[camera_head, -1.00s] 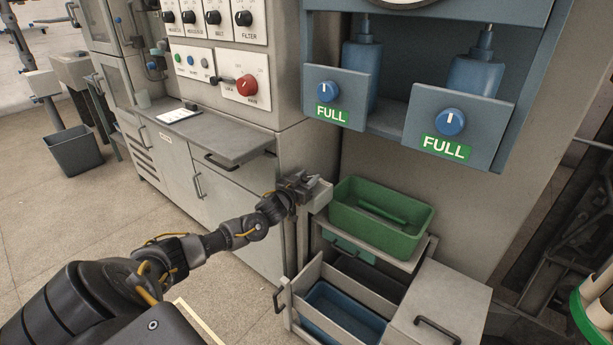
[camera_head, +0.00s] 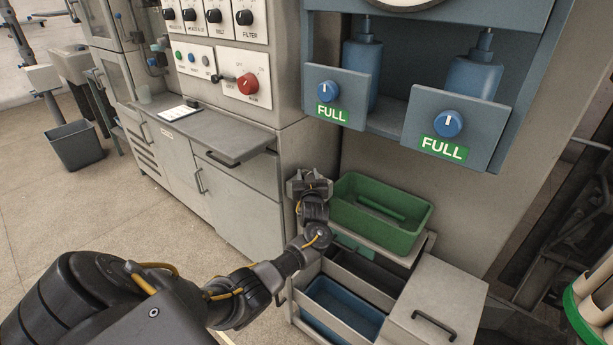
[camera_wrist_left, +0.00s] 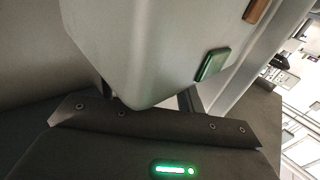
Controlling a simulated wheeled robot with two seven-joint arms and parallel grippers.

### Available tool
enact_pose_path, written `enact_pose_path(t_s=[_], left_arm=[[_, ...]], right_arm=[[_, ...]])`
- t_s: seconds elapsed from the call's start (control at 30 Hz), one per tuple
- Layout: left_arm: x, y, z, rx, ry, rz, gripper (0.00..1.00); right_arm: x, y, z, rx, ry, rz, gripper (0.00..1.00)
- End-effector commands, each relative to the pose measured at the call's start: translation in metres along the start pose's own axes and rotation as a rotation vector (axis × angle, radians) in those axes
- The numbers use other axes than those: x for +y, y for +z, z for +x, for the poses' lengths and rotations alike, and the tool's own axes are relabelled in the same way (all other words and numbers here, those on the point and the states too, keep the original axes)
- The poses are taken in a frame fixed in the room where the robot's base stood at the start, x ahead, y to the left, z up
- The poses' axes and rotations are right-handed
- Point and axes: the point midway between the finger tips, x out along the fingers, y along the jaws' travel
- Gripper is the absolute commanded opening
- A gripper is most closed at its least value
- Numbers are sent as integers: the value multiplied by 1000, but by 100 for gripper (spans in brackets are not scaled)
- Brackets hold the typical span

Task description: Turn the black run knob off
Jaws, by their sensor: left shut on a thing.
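Several black knobs, such as the one marked FILTER (camera_head: 244,17), line the top of the control panel in the head view. A smaller black knob (camera_head: 225,77) sits left of the red knob (camera_head: 248,84) on the lower panel; its label is too small to read. My left gripper (camera_head: 309,181) is in front of the cabinet's right edge, left of the green tray, well below and right of these knobs. In the left wrist view a large pale grey thing (camera_wrist_left: 150,45) with a green patch fills the jaw area, and the gripper is shut on it. The fingertips are hidden.
A grey shelf (camera_head: 215,135) juts out below the panel. A green tray (camera_head: 345,190) stands on a cart with a blue bin (camera_head: 345,305) below. Two blue knobs (camera_head: 327,91) marked FULL are at the upper right. Open floor (camera_head: 130,240) lies left.

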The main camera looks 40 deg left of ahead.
Motion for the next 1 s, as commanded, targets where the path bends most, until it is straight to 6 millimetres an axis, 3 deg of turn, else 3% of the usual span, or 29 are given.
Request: enact_pose_path(t_s=[0.53, 0.57, 0.7, 1.0], left_arm=[[-1, 0, 0, 1, -29, -1, 15], [-1, 0, 0, 1, -28, -1, 39], [-1, 0, 0, 1, -28, -1, 57], [0, 0, -1, 1, -27, -1, 58]], right_arm=[[0, -3, -2, 0, -1, 0, 0], [0, -3, -2, 0, -1, 1, 0], [0, -3, -2, 1, 0, 1, 0], [-1, -3, -2, 3, -1, 2, 0]])
